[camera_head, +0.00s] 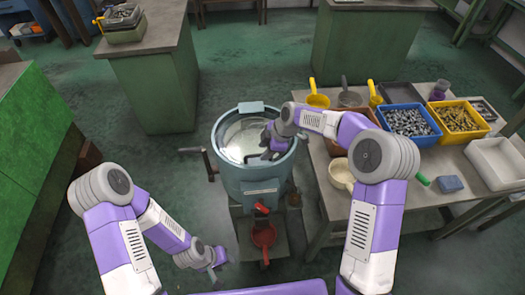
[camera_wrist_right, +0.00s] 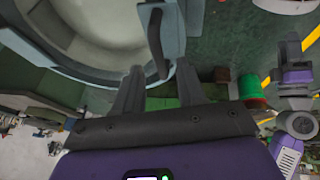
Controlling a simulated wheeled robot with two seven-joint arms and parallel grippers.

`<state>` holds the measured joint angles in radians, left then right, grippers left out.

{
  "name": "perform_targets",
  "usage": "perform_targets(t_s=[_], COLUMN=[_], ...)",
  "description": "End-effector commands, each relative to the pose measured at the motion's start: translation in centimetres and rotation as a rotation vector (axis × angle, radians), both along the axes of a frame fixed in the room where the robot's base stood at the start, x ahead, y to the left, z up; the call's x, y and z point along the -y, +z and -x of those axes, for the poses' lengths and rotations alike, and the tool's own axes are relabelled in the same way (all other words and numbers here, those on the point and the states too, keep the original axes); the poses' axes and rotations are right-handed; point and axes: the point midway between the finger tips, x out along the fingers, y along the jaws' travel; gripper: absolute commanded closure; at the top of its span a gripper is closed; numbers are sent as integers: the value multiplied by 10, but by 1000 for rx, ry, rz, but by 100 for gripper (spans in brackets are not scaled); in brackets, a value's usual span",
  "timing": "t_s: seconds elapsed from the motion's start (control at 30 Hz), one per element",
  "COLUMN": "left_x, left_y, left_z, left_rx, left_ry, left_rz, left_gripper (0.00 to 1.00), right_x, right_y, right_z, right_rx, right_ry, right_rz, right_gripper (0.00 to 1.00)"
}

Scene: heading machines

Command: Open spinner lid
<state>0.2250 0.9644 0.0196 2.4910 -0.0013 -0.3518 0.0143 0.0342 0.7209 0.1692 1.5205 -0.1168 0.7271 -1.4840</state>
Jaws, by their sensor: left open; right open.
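The spinner (camera_head: 252,183) is a blue-grey round drum in the middle of the head view. Its pale round lid (camera_head: 238,137) appears to lie flat on top, with a light block at the back rim. My right gripper (camera_head: 266,154) is over the right part of the lid, open. In the right wrist view, a dark bar handle (camera_wrist_right: 156,42) stands just beyond and roughly between the open fingertips (camera_wrist_right: 159,75). I cannot tell whether they touch it. The pale lid (camera_wrist_right: 95,25) fills the upper left there. My left gripper (camera_head: 217,264) is open and empty, low at the spinner's front left.
A workbench (camera_head: 312,187) on the right holds a blue bin (camera_head: 412,141) and a yellow bin (camera_head: 483,131) of metal parts, scoops and a white tray (camera_head: 497,163). A red funnel-like part (camera_head: 264,236) is below the drum front. Floor left of the spinner is clear.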

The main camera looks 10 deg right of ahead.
Motion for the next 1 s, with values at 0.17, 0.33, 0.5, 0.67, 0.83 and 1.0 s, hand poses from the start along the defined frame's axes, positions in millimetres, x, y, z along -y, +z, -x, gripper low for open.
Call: perform_targets(t_s=[0.17, 0.33, 0.5, 0.67, 0.83, 1.0], left_x=[0, 0, 0, 0, 0, 0], left_y=[-1, -1, -1, -1, -1, -1], left_z=[0, 0, 0, 0, 0, 0], left_rx=[0, 0, 0, 0, 0, 1], left_ry=[0, 0, 0, 0, 0, 0], left_rz=[0, 0, 0, 0, 0, 0], left_gripper=[57, 57, 57, 57, 57, 57], right_x=[-8, -10, -9, -9, -9, -9], right_y=[-18, -21, -21, -21, -21, -21], right_z=[-4, -5, -5, -5, -5, -5], right_rx=[0, 1, 1, 1, 0, 0], right_ry=[-1, -1, -2, -3, -2, -2], right_rz=[-1, -1, -1, -1, 0, 0], right_gripper=[60, 60, 60, 84, 100, 100])
